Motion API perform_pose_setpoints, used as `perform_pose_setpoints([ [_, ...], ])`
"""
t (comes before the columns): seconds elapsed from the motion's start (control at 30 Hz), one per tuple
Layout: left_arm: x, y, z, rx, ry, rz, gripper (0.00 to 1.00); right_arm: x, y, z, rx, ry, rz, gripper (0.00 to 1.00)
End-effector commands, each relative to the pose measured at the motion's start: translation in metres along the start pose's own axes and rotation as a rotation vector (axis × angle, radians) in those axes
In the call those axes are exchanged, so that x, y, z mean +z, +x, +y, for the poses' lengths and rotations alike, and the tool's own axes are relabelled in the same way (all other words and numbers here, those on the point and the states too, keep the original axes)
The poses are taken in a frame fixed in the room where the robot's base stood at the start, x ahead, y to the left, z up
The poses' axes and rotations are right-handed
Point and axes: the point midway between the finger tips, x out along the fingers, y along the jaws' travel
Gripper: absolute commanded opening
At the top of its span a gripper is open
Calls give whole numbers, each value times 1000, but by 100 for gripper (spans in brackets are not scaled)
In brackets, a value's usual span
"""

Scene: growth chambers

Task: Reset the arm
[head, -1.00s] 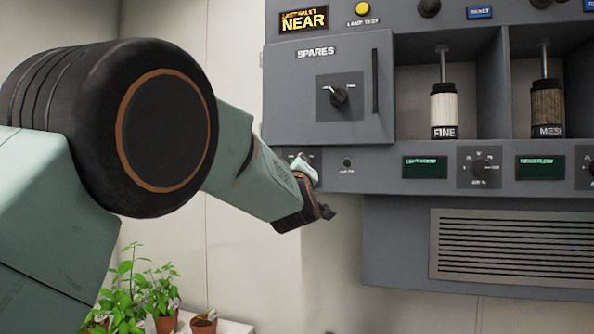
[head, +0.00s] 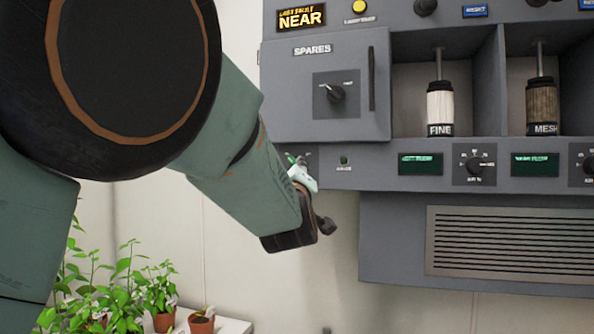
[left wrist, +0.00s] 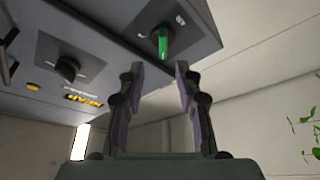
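My left arm comes in from the left in the head view and crosses in front of the wall. Its gripper (head: 322,226) is mostly hidden behind the wrist, below the left end of the grey panel. In the left wrist view my left gripper (left wrist: 160,78) has its two fingers spread apart with nothing between them. Beyond the fingertips, a green-marked knob (left wrist: 163,42) shows on the panel face, apart from the fingers. My right gripper is not in view.
The grey cabinet (head: 300,110) has a SPARES door with a knob (head: 335,93). The FINE cartridge (head: 440,105) and MESH cartridge (head: 542,105) stand in bays at right. A vent (head: 515,245) lies below. Potted plants (head: 130,295) stand at lower left. Plain wall lies below the gripper.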

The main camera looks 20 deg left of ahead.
Motion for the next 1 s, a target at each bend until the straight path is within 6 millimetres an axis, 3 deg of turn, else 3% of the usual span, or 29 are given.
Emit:
perform_pose_setpoints([
  [0.2, 0, -11, 0, 0, 0, 1, 34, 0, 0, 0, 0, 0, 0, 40],
  [0.6, -1, -11, 0, 0, 0, 1, 34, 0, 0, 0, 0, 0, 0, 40],
  [0.77, 4, -12, -1, 1, 87, -16, 34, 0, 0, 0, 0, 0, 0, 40],
  [0.87, 27, -27, -30, -21, 271, -111, 34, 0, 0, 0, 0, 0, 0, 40],
  [1.0, 70, -52, -91, -74, 433, -252, 34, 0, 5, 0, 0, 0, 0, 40],
])
